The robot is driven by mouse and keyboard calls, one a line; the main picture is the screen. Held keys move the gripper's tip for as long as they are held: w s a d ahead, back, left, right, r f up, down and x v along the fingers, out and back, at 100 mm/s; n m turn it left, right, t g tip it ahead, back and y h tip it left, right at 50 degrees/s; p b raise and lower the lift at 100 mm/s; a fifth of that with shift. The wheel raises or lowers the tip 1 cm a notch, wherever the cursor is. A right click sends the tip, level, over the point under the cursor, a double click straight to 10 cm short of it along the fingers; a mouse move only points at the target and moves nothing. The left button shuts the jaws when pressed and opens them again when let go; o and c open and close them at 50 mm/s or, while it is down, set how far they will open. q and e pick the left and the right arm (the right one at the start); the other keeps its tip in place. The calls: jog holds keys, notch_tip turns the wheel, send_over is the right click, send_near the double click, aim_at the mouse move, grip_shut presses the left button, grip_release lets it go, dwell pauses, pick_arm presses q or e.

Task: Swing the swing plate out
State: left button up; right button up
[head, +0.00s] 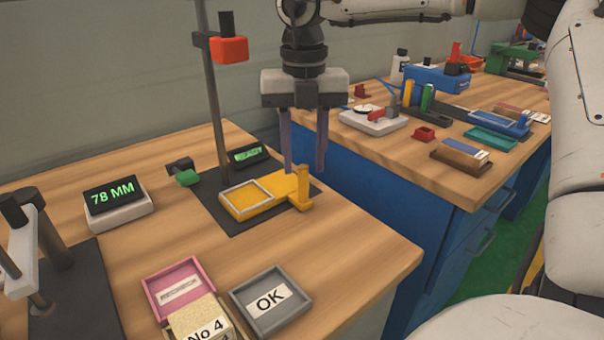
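The yellow swing plate (274,187) lies on a dark base (235,222) on the near wooden table. It has a square light-framed recess (245,199) at its left end and a short upright yellow post (303,188) at its right end. My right gripper (304,172) points down over the right part of the plate, its two dark fingers apart. The fingertips are close to the post, one on either side of it in the picture. I cannot tell whether they touch it. My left gripper is not in view.
A pole with a red head (229,49) rises behind the plate. A "78 MM" display (112,197), a dark stand (55,240), a pink tray (168,272), a "No 4" block (195,320) and a grey OK tray (291,295) are nearby. A second table (470,188) stands behind right.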

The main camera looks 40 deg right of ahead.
aim_at(303, 167)
jog(key=shift+f, duration=1.7)
jog(key=shift+c, duration=0.3)
grip_shut()
